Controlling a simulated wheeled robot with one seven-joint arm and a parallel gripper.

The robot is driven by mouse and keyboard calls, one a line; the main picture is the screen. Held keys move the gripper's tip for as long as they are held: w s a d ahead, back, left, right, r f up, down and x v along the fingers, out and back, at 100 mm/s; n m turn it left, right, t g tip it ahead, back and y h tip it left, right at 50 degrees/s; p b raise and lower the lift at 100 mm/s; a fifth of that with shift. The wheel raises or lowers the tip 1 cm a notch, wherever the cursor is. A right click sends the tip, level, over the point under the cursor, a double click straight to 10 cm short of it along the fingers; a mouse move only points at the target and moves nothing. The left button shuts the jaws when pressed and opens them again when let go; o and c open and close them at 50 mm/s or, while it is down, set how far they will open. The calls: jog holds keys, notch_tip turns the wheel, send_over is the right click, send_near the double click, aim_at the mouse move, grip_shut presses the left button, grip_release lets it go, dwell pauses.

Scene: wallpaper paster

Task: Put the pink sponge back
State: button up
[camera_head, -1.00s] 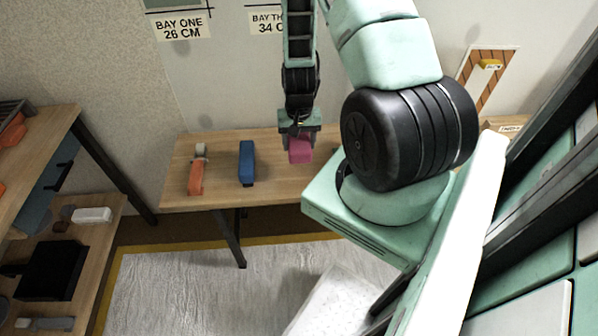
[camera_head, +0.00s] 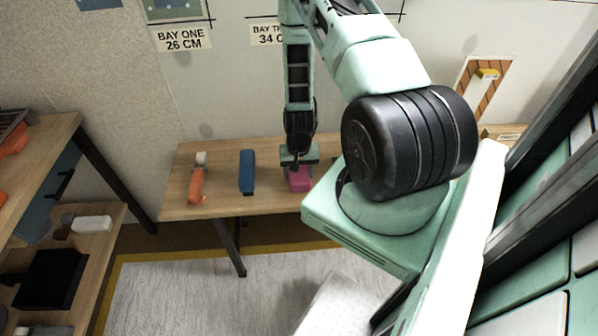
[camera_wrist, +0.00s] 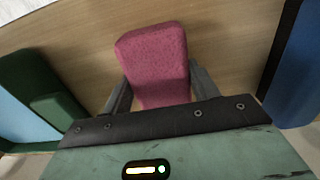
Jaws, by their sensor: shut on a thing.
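The pink sponge (camera_head: 300,180) is at the right part of the visible bench top in the head view. In the wrist view the pink sponge (camera_wrist: 155,62) sits between the two dark fingers of my gripper (camera_wrist: 160,92), which is shut on it. In the head view my gripper (camera_head: 299,164) points down over the bench. The sponge is at or very close to the wooden bench top (camera_head: 222,178); I cannot tell whether it touches.
A blue block (camera_head: 247,172) and an orange-handled tool (camera_head: 197,180) lie to the left on the bench. The wrist view shows a green and light-blue item (camera_wrist: 38,98) on one side and the blue block (camera_wrist: 298,70) on the other. A shelf (camera_head: 100,248) stands at left.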

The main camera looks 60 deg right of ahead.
jog(key=shift+f, duration=0.2)
jog(key=o, duration=1)
jog(key=shift+f, duration=0.1)
